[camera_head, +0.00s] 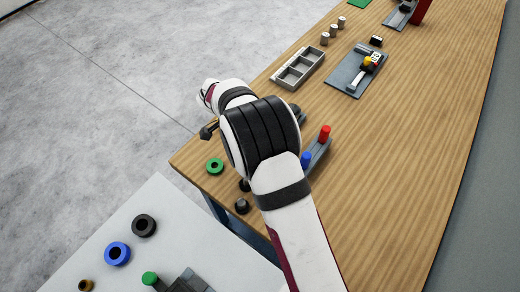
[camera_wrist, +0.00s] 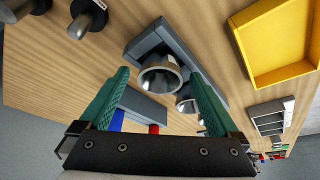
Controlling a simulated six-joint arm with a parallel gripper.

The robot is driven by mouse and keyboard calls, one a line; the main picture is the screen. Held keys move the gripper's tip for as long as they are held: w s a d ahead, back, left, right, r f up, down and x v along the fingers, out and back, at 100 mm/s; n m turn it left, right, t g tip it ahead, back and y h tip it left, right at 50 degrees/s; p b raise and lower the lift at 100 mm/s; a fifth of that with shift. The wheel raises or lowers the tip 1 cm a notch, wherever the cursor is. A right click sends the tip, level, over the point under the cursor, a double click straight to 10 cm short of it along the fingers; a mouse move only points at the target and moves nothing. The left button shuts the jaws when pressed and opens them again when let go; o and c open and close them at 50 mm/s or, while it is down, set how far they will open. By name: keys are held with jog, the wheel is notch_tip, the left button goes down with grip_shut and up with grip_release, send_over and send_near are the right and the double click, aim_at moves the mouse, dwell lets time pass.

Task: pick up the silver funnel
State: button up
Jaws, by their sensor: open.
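In the wrist view a silver funnel (camera_wrist: 160,76), seen as a round metal cup with a wide mouth, is seated at a dark grey holder (camera_wrist: 147,42). A second silver round piece (camera_wrist: 187,103) is just beyond it, partly hidden by my right finger. My gripper (camera_wrist: 160,72) has its two green fingers spread, one on each side of the funnel in the picture. Nothing is held, and I cannot tell how far the fingertips are from the funnel. In the head view my arm hides the funnel and the fingers.
A grey rack with a red peg (camera_head: 325,133) and a blue peg (camera_head: 307,159) stands close to my arm. A grey compartment tray (camera_head: 299,68) is farther back. A yellow tray (camera_wrist: 275,42) is at the wrist view's right, dark pegs (camera_wrist: 88,18) at its upper left.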

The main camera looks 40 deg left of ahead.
grip_shut()
notch_tip(320, 180, up, 13)
jog(key=shift+f, duration=0.2)
dwell(0.7)
